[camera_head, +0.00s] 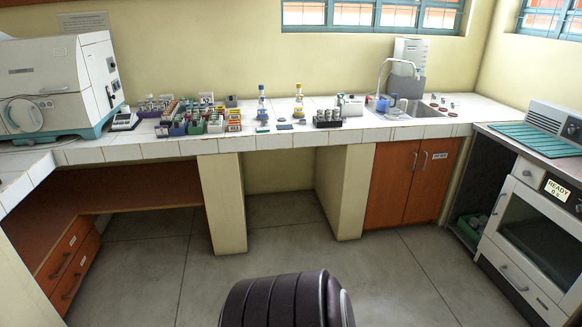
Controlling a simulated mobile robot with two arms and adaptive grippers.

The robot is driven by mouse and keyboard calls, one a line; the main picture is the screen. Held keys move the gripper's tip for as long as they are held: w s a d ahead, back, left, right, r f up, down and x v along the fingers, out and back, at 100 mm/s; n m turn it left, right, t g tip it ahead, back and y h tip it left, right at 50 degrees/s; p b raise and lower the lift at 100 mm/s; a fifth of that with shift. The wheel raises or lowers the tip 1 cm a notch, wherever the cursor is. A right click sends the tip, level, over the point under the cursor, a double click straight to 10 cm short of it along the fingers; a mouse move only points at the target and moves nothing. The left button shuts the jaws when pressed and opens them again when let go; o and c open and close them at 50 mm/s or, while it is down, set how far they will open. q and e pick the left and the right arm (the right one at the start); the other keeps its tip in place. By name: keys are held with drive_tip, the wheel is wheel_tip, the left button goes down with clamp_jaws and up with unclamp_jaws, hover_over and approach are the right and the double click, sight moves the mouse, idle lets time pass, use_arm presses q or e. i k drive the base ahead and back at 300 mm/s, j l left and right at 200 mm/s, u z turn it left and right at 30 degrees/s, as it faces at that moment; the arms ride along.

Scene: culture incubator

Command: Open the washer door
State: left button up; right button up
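A white front-loading machine (493,262) stands at the right edge, partly cut off by the frame. It is the thing in view that best fits the washer, though I see no label naming it. Its door has a dark glass window (540,243) and looks shut. A slim handle (498,204) sits at the door's left side. A small display (557,190) above the door reads READY. Neither of my grippers is in view.
A white tiled counter (225,144) with bottles and racks runs along the back wall. Orange cabinet doors (390,180) are shut below the sink. A dark ribbed shape (275,302), possibly a chair back, stands at the bottom. Grey floor (400,260) is clear before the machine.

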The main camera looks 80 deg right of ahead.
sight(570, 303)
drive_tip(key=l+z, duration=0.1)
drive_tip(key=z, duration=4.3)
drive_tip(key=i+j, duration=0.25)
drive_tip(key=i, duration=0.2)
drive_tip(key=i+j, duration=0.25)
drive_tip(key=i, duration=0.2)
drive_tip(key=i+j, duration=0.25)
drive_tip(key=i, duration=0.2)
drive_tip(key=i+j, duration=0.25)
drive_tip(key=i, duration=0.2)
